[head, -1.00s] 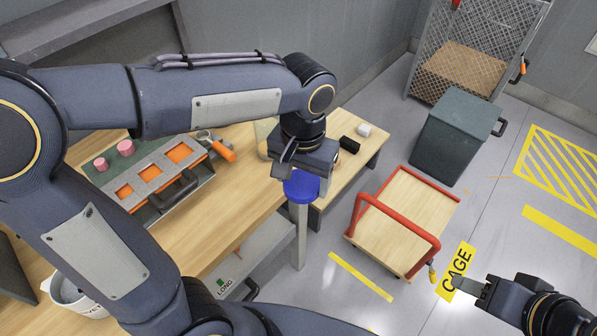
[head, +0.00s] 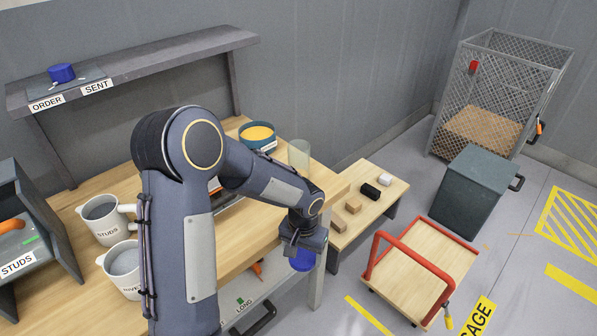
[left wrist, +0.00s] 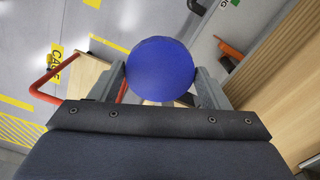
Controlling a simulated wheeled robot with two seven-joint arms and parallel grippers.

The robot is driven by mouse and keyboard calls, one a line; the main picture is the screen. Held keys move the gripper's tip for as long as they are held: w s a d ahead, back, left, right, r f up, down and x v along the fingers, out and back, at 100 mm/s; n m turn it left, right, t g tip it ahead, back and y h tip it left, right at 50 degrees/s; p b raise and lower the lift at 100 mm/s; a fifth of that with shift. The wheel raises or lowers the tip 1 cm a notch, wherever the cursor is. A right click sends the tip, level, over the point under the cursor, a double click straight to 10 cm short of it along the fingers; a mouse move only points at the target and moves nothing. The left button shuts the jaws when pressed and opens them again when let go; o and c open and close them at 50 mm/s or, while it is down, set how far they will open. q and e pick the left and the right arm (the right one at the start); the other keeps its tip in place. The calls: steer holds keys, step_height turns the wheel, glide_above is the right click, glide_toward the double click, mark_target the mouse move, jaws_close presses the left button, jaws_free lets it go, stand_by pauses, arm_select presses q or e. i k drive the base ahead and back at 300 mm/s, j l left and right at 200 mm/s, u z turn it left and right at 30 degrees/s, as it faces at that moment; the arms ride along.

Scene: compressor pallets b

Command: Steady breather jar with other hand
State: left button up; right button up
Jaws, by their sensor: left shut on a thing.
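A translucent, open-topped cylinder (head: 299,153), which looks like the breather jar, stands upright at the far end of the wooden bench. My left gripper (head: 302,247) is shut on a round blue cap (head: 303,262) and holds it beyond the bench's front edge, nearer the camera than the jar and apart from it. In the left wrist view the blue cap (left wrist: 160,69) sits between the two grey fingers, with its flat round face to the camera. Whatever is under the cap is hidden. My right gripper is not in view.
A similar blue cap (head: 61,73) sits on the shelf by the ORDER label. A blue bowl with yellow contents (head: 257,135) stands near the jar. White jugs (head: 104,217) stand at left. A low table (head: 367,204) holds small blocks. A red-handled cart (head: 425,270) stands on the floor.

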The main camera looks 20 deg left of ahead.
mark_target(298, 150)
steer(key=i+l, duration=0.15)
steer(key=l, duration=0.2)
steer(key=i+l, duration=0.1)
steer(key=l, duration=0.3)
steer(key=i+l, duration=0.15)
steer(key=l, duration=0.2)
steer(key=i+l+u, duration=0.1)
steer(key=u, duration=0.15)
steer(key=l+u, duration=0.1)
steer(key=u, duration=1.3)
